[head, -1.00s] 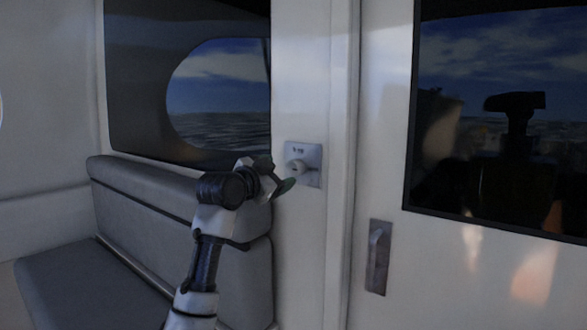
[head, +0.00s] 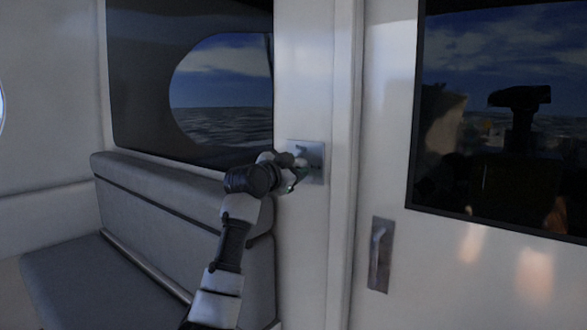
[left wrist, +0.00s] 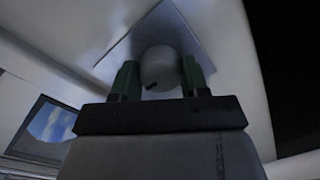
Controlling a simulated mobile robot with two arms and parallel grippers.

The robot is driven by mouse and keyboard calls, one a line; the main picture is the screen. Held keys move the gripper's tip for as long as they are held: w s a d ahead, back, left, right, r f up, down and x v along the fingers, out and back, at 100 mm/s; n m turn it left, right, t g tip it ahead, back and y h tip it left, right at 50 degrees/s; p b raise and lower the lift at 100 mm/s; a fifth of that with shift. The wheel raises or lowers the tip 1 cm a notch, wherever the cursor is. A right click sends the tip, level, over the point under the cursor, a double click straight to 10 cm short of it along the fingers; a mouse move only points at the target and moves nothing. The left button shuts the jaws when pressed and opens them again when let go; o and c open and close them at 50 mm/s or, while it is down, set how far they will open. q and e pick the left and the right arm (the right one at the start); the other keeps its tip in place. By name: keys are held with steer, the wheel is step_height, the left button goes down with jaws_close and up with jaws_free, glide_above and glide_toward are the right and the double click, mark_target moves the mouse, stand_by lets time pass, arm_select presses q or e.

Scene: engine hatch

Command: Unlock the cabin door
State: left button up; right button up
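The door lock is a square metal plate (head: 314,160) on the white frame left of the cabin door (head: 390,120). Its round knob shows in the left wrist view (left wrist: 159,68), with a small dark mark low on its face. My left gripper (head: 297,178) is at the plate and hides most of the knob in the head view. In the left wrist view its two green fingers (left wrist: 160,80) stand one on each side of the knob, against its sides with no clear gap. My right gripper is not in view.
A recessed metal handle (head: 380,255) is on the door, below and left of its dark window (head: 500,110). A grey padded bench (head: 180,215) stands at the left, below a cabin window (head: 220,90). The wall below the lock is clear.

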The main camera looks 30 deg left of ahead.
arm_select(q)
steer(key=shift+c, duration=0.9)
steer(key=n+p, duration=1.5)
steer(key=p, duration=0.1)
steer(key=shift+r+n+g+h, duration=0.15)
steer(key=shift+n+g+h, duration=0.15)
steer(key=shift+n+h, duration=0.1)
steer(key=shift+n+p, duration=0.6)
steer(key=shift+n, duration=0.2)
steer(key=o, duration=0.9)
